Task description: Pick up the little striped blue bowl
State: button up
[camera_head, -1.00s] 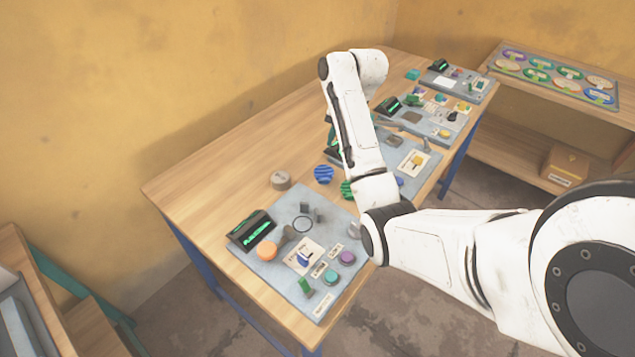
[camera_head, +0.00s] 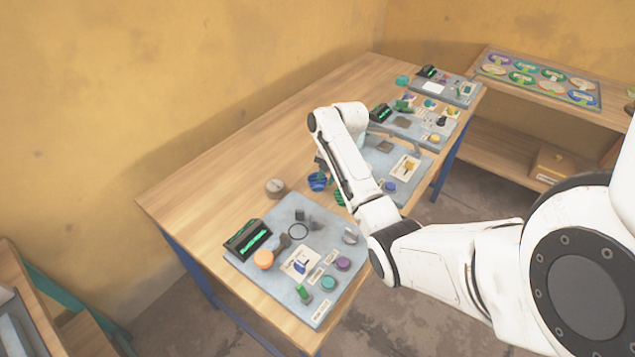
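The little striped blue bowl (camera_head: 317,183) is on the wooden table, just behind the nearest grey control panel. My gripper (camera_head: 321,168) is right above or at the bowl, pointing down and partly hidden behind my own arm link. The fingers are too small and too covered to tell whether they are open or touching the bowl. A green striped piece (camera_head: 340,198) shows just to the right of the bowl, partly covered by my arm.
A round brown piece (camera_head: 275,187) lies left of the bowl. More panels stand along the right side of the table (camera_head: 215,175). The table's far left is clear.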

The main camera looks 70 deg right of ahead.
jog(key=shift+w+f, duration=0.15)
jog(key=shift+f, duration=0.55)
jog(key=shift+c, duration=0.3)
grip_shut()
jog(key=shift+r, duration=0.1)
